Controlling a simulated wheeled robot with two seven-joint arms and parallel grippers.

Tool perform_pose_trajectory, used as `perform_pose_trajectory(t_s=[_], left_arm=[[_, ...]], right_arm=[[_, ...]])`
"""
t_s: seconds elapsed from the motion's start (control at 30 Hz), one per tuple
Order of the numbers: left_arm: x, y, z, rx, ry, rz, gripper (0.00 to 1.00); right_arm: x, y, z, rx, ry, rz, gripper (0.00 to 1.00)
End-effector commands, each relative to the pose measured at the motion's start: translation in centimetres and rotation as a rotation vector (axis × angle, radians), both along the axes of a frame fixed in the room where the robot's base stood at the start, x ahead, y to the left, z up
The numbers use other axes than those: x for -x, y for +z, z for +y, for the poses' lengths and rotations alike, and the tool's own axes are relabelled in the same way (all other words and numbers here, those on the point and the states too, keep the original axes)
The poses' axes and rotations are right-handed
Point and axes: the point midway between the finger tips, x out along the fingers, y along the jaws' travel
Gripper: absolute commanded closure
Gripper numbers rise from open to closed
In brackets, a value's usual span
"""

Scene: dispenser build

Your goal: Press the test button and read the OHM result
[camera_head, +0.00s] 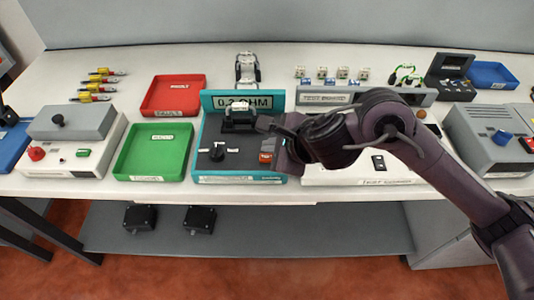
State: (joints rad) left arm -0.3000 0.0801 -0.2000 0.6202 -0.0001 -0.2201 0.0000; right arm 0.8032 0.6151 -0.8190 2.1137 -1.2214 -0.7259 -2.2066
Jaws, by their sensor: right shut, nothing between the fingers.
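The teal tester (205,133) stands at the middle of the bench. Its upright display panel (262,103) appears to read "0.2 OHM"; the middle of the text is partly covered by a dark fixture (238,122). A black knob (217,152) sits on its dark top. A red-orange button (266,157) is at its right, close below my gripper. My right gripper (272,130) is shut and empty over the tester's right side. I cannot tell whether it touches anything. My left gripper is not in view.
A red tray (173,82) and a green tray (125,160) lie left of the tester. A grey-and-white device (70,130) is farther left. My right arm covers much of the white station (325,172). A grey device (480,140) with a blue knob stands at the right.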

Motion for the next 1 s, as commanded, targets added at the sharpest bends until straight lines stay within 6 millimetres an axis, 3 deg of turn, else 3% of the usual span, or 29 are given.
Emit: perform_pose_trajectory(t_s=[0.4, 1.0], left_arm=[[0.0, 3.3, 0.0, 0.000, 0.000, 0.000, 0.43], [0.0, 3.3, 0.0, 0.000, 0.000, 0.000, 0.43]], right_arm=[[0.0, 4.4, 0.0, 0.001, 0.001, -0.002, 1.00], [0.0, 4.5, 0.0, 0.000, 0.000, 0.000, 1.00]])
